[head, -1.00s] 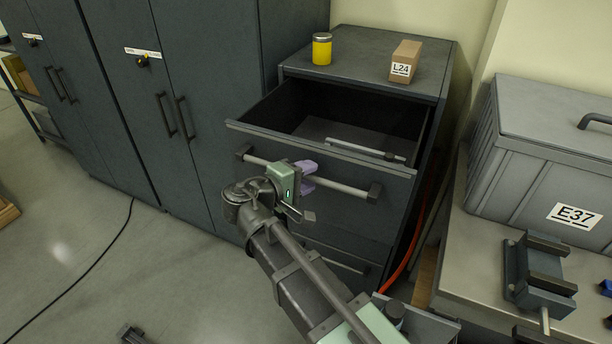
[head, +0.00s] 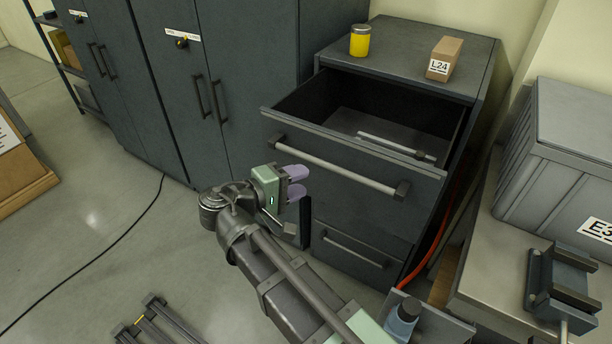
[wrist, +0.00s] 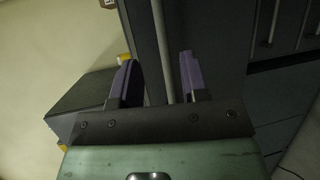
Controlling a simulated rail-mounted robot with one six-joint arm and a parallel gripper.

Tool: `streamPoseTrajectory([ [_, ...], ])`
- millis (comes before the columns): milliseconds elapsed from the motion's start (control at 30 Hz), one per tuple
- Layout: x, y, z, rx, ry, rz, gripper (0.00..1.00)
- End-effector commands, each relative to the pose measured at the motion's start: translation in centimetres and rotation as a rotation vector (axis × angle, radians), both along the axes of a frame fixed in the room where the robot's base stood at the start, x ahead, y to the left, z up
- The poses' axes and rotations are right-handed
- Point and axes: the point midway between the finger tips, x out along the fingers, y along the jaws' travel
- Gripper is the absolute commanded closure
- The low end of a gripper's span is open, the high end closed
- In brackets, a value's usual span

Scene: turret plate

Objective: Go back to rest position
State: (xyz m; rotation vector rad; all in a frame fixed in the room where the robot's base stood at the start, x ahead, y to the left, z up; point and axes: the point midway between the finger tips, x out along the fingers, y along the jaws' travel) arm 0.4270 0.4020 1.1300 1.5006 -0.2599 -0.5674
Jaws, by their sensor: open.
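My gripper (head: 299,182) is open and empty, with two purple fingers, in front of the drawer cabinet and below the left part of the pulled-out top drawer's bar handle (head: 335,168). The fingers look apart from the handle in the head view. In the wrist view my gripper (wrist: 158,80) shows its fingers spread, with the handle bar (wrist: 162,50) running between and beyond them. The open top drawer (head: 350,150) holds a thin light rod-shaped item (head: 395,145); part of the drawer's inside is hidden by its front.
A yellow jar (head: 360,42) and a box labelled L24 (head: 443,60) stand on the cabinet. A grey bin (head: 570,150) and a vise (head: 562,290) are on the bench at right. Tall lockers (head: 220,70) stand at left. The floor at left is mostly clear, with a cable.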

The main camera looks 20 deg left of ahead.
Motion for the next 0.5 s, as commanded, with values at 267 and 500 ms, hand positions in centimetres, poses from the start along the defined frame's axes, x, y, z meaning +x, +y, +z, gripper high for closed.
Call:
streamPoseTrajectory([
  [267,0.1,0.0,0.0,0.003,-0.001,0.001,0.59],
  [500,-1.5,-1.0,-4.7,0.15,0.247,0.007,0.59],
])
